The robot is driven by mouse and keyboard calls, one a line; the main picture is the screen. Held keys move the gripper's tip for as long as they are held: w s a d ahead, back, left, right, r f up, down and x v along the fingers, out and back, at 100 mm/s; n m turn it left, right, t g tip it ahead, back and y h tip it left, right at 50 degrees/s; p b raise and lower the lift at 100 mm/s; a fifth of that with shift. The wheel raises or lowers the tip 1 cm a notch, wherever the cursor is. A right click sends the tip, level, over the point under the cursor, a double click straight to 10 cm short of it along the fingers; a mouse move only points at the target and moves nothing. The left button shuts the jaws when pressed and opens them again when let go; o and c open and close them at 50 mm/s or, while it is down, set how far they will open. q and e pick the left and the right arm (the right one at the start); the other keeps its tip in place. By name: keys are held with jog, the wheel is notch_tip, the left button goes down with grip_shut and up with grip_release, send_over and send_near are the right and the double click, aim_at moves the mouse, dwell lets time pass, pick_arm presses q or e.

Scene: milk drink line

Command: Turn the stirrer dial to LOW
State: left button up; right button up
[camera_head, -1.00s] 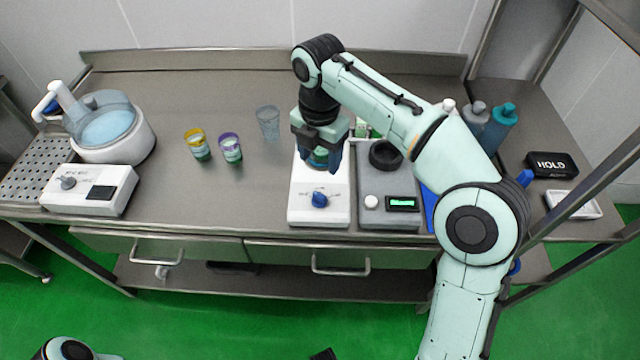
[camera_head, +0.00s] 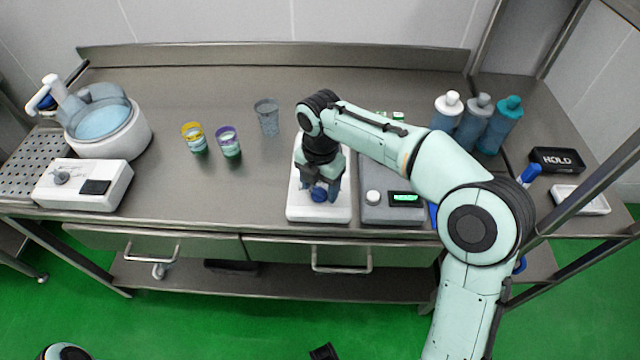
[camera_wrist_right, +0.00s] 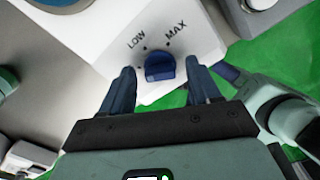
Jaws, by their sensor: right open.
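The stirrer is a white box (camera_head: 300,212) at the middle of the bench's front. In the head view the right gripper (camera_head: 319,196) is over the stirrer's front. I cannot tell the dial's exact setting.
A grey scale (camera_head: 391,215) with a green display stands just right of the stirrer. A glass beaker (camera_head: 267,118) and yellow-rimmed (camera_head: 195,138) and purple-rimmed (camera_head: 229,143) cups stand to the left. Bottles (camera_head: 499,126) and a HOLD sign (camera_head: 556,160) are at the right.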

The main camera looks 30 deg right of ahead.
jog(key=c, duration=1.1)
jog(key=shift+o, duration=0.3)
jog(key=shift+m, duration=0.3)
jog(key=shift+r+m+p, duration=0.1)
jog(key=shift+m+p, duration=0.4)
jog(key=shift+p, duration=0.1)
jog(key=m+p, duration=0.1)
jog(key=m, duration=0.2)
jog(key=shift+p, duration=0.4)
jog(key=m+p, duration=0.1)
jog(key=m, duration=0.3)
jog(key=shift+m+p, duration=0.5)
jog(key=shift+m, duration=1.1)
